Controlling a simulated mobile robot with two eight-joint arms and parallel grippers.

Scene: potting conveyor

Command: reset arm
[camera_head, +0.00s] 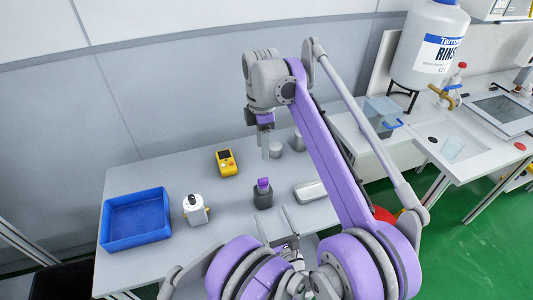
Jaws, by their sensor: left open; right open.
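My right gripper (267,152) hangs pointing down over the back middle of the grey table (150,178), its arm reaching up and across from the lower right. Its fingers appear open with nothing between them. My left gripper (273,215) is low in the view near the table's front, fingers pointing up and away, apart and empty. A dark grey container with a purple top (263,194) stands just beyond the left gripper's fingertips, apart from them as far as I can tell.
A blue bin (135,220) and a white device (194,210) stand on the left. A yellow meter (226,162) lies at the back, a silver case (309,191) to the right. A rinse tank (425,50) stands over the right bench. The table's back left is clear.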

